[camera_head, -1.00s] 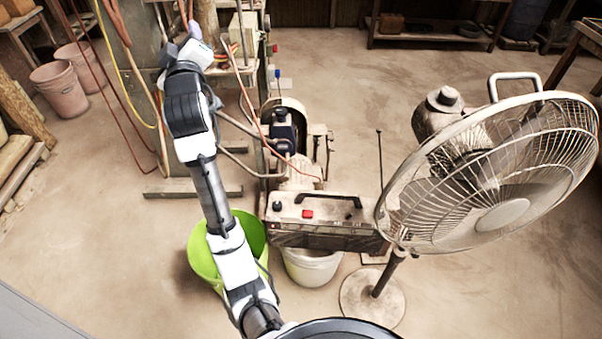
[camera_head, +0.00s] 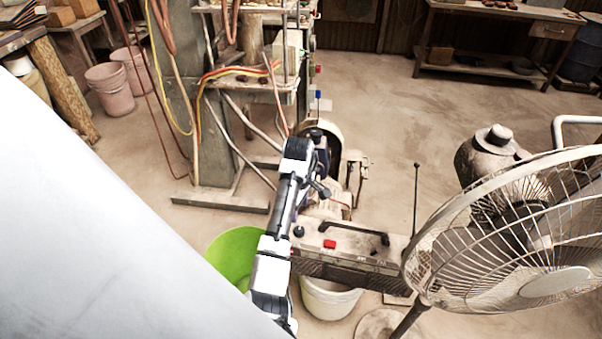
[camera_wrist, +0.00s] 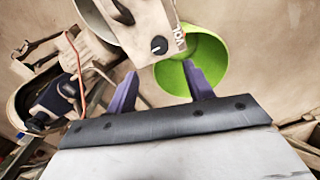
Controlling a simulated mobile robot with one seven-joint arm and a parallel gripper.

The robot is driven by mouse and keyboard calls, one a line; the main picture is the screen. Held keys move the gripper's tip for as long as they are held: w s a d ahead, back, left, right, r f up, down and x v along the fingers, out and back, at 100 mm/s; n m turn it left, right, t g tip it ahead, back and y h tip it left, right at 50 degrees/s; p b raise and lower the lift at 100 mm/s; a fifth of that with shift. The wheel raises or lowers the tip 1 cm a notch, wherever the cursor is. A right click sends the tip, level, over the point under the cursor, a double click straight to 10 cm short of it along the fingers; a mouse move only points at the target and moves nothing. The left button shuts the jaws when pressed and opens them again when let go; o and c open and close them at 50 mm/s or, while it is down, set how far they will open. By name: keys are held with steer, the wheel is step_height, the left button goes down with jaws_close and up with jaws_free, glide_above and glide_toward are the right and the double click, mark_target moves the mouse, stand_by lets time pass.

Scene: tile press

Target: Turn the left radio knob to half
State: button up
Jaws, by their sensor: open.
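The beige, worn radio (camera_head: 380,247) stands in the middle of the head view, with a dark carry handle on top. A black knob (camera_head: 298,231) sits at its left end, left of a red button (camera_head: 329,244). In the wrist view a black round knob (camera_wrist: 159,45) with a short white mark shows on the radio's pale face (camera_wrist: 140,35), beside dark lettering. My gripper (camera_wrist: 158,76) is open and empty, its two purple fingers apart. The knob lies ahead of the gap between the fingertips. I cannot make out the fingers in the head view.
A green bucket (camera_head: 232,252) and a white bucket (camera_head: 328,300) stand below the radio. A large caged fan (camera_head: 530,225) is close on the right. A machine with hoses stands behind. A pale surface fills the lower left. Open floor lies at back right.

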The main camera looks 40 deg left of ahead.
mark_target(299, 229)
step_height(299, 229, down, 10)
steer(key=shift+p, duration=0.3)
steer(key=shift+r, duration=0.1)
steer(key=c, duration=1)
